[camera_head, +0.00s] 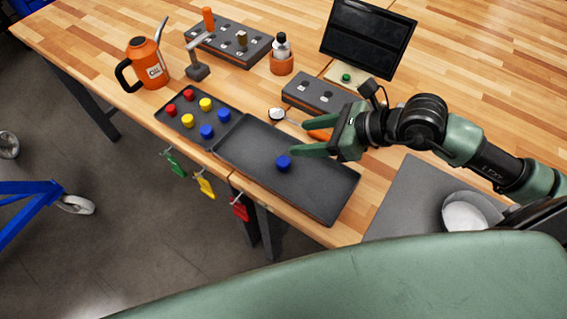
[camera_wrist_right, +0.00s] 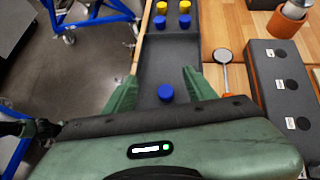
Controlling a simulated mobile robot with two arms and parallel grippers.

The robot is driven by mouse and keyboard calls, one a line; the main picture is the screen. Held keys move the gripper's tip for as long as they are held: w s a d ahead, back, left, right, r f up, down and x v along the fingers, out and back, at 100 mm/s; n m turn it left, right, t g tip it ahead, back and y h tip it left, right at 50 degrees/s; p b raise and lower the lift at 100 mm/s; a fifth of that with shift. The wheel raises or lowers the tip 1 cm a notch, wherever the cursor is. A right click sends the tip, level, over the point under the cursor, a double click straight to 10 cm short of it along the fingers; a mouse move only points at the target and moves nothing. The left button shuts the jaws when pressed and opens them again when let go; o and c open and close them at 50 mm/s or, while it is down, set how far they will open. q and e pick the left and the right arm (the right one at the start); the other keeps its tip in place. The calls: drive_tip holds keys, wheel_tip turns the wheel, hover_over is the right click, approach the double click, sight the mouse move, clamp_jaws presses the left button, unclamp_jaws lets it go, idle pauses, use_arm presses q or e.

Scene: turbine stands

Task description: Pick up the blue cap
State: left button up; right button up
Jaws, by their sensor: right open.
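A single blue cap (camera_head: 284,163) sits on the dark tray (camera_head: 325,200) near its middle. My right gripper (camera_head: 305,136) is open and empty, its green fingers reaching left over the tray beside the cap. In the right wrist view, the blue cap (camera_wrist_right: 166,92) shows between the two open fingers (camera_wrist_right: 160,84), apart from both. Two more blue caps (camera_head: 224,115) (camera_head: 206,131) sit in the sorting tray (camera_head: 170,117) to the left, with red and yellow caps. My left gripper is not in view.
An orange oil can (camera_head: 147,67), a hammer-like tool (camera_head: 197,70) and a bottle (camera_head: 281,47) in an orange holder stand behind. A dark block (camera_head: 318,94), a round-headed tool (camera_head: 278,114) and a monitor (camera_head: 368,38) are nearby. Coloured tags (camera_head: 204,186) hang from the table's front edge.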

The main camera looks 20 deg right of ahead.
wheel_tip(320, 180, down, 3)
drive_tip(key=b, duration=0.7)
approach(284, 161)
drive_tip(key=shift+w+a+f, duration=0.2)
drive_tip(key=shift+w+a, duration=0.25)
drive_tip(key=shift+w, duration=0.05)
drive_tip(key=shift+w+a+f, duration=0.2)
drive_tip(key=shift+w+a, duration=0.25)
drive_tip(key=shift+w, duration=0.05)
drive_tip(key=shift+p+x, duration=0.5)
drive_tip(key=shift+x, duration=0.55)
drive_tip(key=x, duration=0.1)
drive_tip(key=p+x, duration=0.1)
drive_tip(key=x, duration=0.1)
drive_tip(key=p+x, duration=0.1)
drive_tip(key=x, duration=0.1)
drive_tip(key=shift+s+d+f, duration=0.1)
drive_tip(key=shift+s+f, duration=0.15)
drive_tip(key=shift+s, duration=0.1)
drive_tip(key=shift+w+a+f, duration=0.2)
drive_tip(key=shift+f, duration=0.05)
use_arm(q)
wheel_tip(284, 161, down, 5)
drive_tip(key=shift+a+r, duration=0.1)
use_arm(e)
clamp_jaws()
